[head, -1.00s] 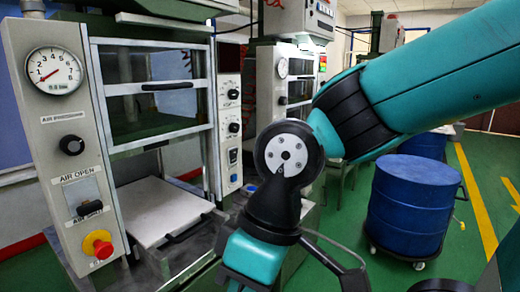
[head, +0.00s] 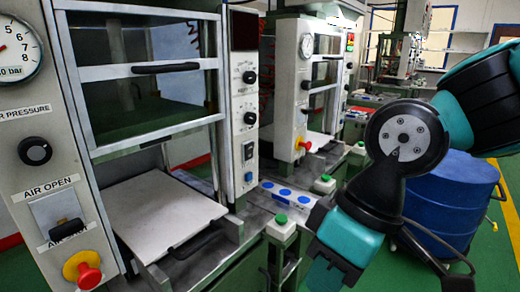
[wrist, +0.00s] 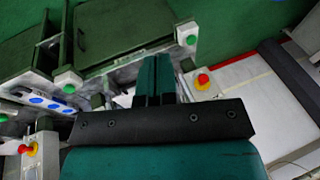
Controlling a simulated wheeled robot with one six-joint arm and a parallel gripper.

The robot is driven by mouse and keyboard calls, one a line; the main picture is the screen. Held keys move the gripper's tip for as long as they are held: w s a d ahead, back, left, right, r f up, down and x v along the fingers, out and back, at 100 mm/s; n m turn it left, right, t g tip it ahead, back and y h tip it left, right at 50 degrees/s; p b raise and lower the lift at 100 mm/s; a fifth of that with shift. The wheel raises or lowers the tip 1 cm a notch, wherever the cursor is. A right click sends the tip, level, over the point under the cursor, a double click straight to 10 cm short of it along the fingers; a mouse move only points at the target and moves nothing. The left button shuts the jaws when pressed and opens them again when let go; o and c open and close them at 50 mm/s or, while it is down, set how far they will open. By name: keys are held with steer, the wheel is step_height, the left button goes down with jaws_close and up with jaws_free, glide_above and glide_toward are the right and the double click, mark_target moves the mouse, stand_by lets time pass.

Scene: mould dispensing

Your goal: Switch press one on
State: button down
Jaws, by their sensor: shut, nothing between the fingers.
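The nearest press (head: 140,70) stands at the left of the head view, with a gauge (head: 15,50), a black knob (head: 35,151), an AIR OPEN plate with a switch (head: 66,227) and a red stop button (head: 88,277) on its left panel. Its right panel carries knobs, a rocker switch (head: 248,151) and a small blue light (head: 249,177). I cannot tell which press is number one. My gripper (wrist: 155,62) is shut and empty in the wrist view, above green-buttoned press fronts, touching nothing that I can make out. Its fingertips are not clear in the head view.
A second press (head: 290,80) stands behind to the right. A white panel with blue discs (head: 283,193) and green-buttoned posts (head: 281,220) stand between the presses and my arm. A blue drum (head: 455,200) is at the right. Green floor shows at the far right.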

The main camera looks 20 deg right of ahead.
steer(key=w+a+f+m+t+y+b, duration=0.1)
steer(key=w+a+m+t+y+b, duration=0.15)
steer(key=w, duration=0.85)
steer(key=w+a+f+m+t+y+b, duration=0.1)
steer(key=w+f+m+t+y+b, duration=0.2)
steer(key=w, duration=0.8)
steer(key=w+d+f+m+t+y+b, duration=0.2)
steer(key=w+d+m+t, duration=0.8)
steer(key=w+d, duration=0.6)
steer(key=shift+d+f+m+b, duration=0.15)
steer(key=shift+f+m+b, duration=0.2)
steer(key=shift+m, duration=0.8)
steer(key=shift+w+r, duration=0.1)
steer(key=shift+w, duration=0.05)
steer(key=p, duration=0.5)
glide_toward(251, 146)
steer(key=x, duration=0.7)
steer(key=shift+w+a, duration=0.2)
steer(key=shift+a, duration=0.1)
